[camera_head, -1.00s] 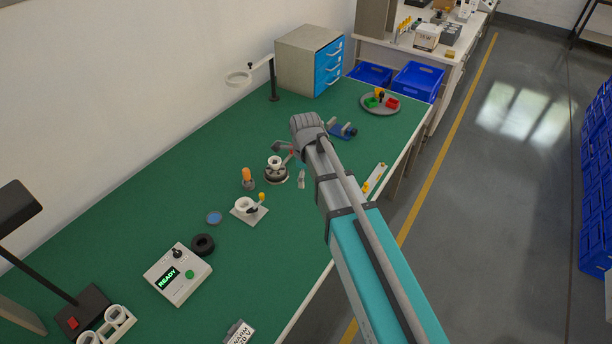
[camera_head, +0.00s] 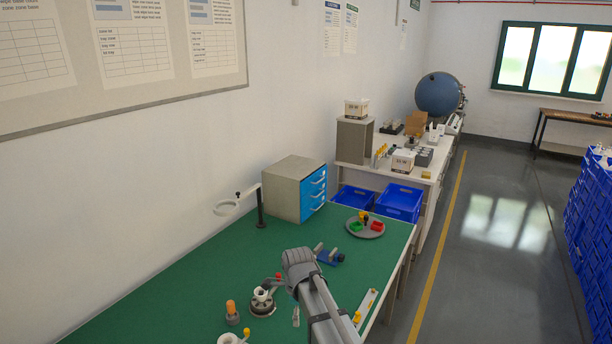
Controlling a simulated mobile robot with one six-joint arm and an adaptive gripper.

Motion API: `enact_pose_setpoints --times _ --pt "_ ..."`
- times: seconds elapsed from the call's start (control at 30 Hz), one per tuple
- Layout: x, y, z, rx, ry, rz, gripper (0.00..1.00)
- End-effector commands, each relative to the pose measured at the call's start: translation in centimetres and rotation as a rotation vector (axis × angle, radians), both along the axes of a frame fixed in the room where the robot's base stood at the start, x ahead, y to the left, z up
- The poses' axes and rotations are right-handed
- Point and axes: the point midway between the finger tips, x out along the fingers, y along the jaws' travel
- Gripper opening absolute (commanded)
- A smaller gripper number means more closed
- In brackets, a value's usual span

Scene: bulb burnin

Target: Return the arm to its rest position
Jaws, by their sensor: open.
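My arm (camera_head: 322,314) reaches over the green bench (camera_head: 185,290) from the bottom of the view, with its grey wrist (camera_head: 299,262) at the top. My gripper (camera_head: 286,300) hangs below the wrist on its left side, with two fingers spread apart and nothing seen between them. It is beside a dark round base with a white ring-like socket (camera_head: 262,294). I cannot tell whether the near finger touches the bench. Parts of the gripper are hidden by the wrist.
An orange-topped piece (camera_head: 232,312) stands left of the socket. A drawer cabinet (camera_head: 281,186) and ring lamp (camera_head: 227,208) stand at the back.

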Motion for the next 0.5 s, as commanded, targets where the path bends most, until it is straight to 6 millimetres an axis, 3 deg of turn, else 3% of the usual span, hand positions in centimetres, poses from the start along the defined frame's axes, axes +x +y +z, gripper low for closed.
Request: enact_pose_setpoints --times 0.5 --pt "-3.4 -7.6 0.0 0.0 0.0 0.565 1.0"
